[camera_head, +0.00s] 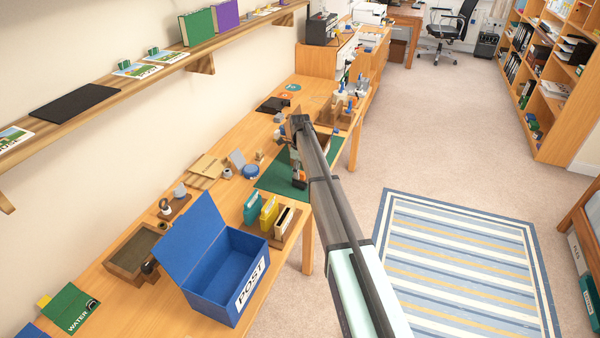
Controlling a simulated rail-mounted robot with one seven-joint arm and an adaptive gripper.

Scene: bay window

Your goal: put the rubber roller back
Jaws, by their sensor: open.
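I cannot pick out the rubber roller for certain. A small dark rounded thing (150,266) sits at the right edge of a brown wooden tray (118,272), partly hidden by the blue box; it is too small to name. My arm reaches up from the bottom right over the bench's front edge. My gripper (299,179) seems to be the dark shape with a bit of orange over the green mat (270,184), largely hidden by my arm. Its fingers are not clear, but it looks open. I see nothing held in it.
An open blue POST box (205,292) stands at the bench's front edge. Beside it is a rack holding teal, yellow and dark folders (268,213). A wooden shelf (110,85) runs above the bench. Bare floor and a striped rug (465,270) lie to the right.

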